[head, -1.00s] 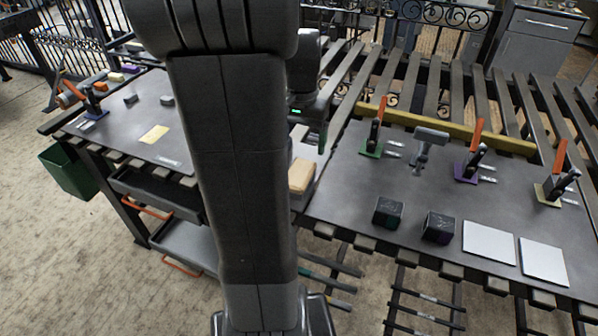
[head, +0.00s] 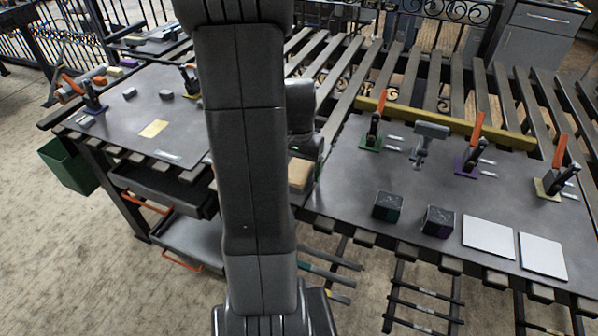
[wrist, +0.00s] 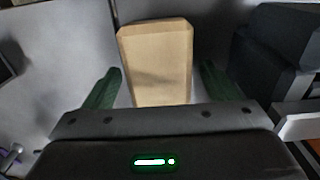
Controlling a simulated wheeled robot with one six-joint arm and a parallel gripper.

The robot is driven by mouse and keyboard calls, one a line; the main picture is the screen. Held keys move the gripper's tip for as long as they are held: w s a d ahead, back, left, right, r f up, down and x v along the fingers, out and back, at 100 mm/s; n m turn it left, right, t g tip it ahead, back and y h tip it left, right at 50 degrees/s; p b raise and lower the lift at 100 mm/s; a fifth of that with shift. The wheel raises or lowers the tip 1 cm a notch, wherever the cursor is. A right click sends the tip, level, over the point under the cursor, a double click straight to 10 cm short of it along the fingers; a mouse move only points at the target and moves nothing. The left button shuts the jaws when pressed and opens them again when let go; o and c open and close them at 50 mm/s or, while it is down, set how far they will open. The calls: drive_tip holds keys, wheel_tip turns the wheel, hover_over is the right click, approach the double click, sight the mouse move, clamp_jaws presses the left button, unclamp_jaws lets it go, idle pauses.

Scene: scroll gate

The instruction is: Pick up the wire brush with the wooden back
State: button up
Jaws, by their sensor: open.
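A tan, wooden-looking block shape, which looks like the back of the wire brush (wrist: 156,62), lies on the grey table in the wrist view. It also shows in the head view (head: 300,174), partly hidden behind my arm. No bristles are visible. My gripper (wrist: 158,82) is open, with one green finger on each side of the wooden piece and a gap on both sides. In the head view my gripper is just above the wooden piece and mostly hidden by my arm.
Two dark cubes (head: 387,206) and two white tiles (head: 488,238) lie on the right table part. Toggle clamps with orange handles (head: 376,120) stand behind them. A dark block (wrist: 272,55) is close right of my gripper in the wrist view.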

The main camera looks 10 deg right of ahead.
sight(299, 166)
drive_tip(key=c, duration=1.2)
drive_tip(key=shift+o, duration=0.2)
drive_tip(key=shift+r, duration=5.05)
